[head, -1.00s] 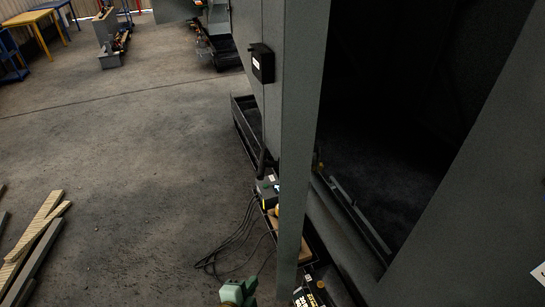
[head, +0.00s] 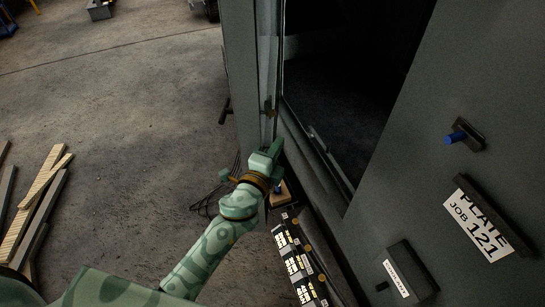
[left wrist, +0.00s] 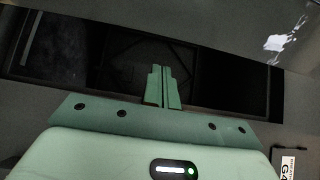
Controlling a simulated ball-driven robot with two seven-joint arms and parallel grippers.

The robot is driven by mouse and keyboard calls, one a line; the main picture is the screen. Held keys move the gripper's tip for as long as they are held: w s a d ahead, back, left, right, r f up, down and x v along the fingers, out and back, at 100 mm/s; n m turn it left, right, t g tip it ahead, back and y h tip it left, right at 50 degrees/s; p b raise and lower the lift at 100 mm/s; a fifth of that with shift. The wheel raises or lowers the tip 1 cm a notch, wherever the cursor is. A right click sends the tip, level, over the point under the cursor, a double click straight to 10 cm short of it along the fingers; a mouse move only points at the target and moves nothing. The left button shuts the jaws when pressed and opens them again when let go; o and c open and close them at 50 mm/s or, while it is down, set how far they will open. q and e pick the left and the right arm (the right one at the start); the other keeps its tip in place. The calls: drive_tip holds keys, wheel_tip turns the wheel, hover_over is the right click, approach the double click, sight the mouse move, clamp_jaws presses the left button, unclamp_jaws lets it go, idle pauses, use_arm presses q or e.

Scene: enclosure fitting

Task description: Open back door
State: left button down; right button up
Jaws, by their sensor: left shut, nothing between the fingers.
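A tall grey panel (head: 238,70), which looks like the back door, stands edge-on at the upper left of a dark opening (head: 345,90) in the enclosure. I cannot tell how far it swings. My left gripper (head: 276,147) reaches up from below, close to the lower end of the panel's edge and the opening's sill. Its fingers are shut and empty. I cannot tell whether they touch the panel. In the left wrist view the closed fingers (left wrist: 163,86) point at the dark opening. My right gripper is not in view.
Wood planks (head: 40,205) lie on the floor at left. Much of the floor between is clear.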

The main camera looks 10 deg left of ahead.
use_arm(q)
drive_tip(key=a, duration=0.3)
drive_tip(key=shift+s+a, duration=0.2)
drive_tip(key=shift+s, duration=0.15)
drive_tip(key=shift+f, duration=0.1)
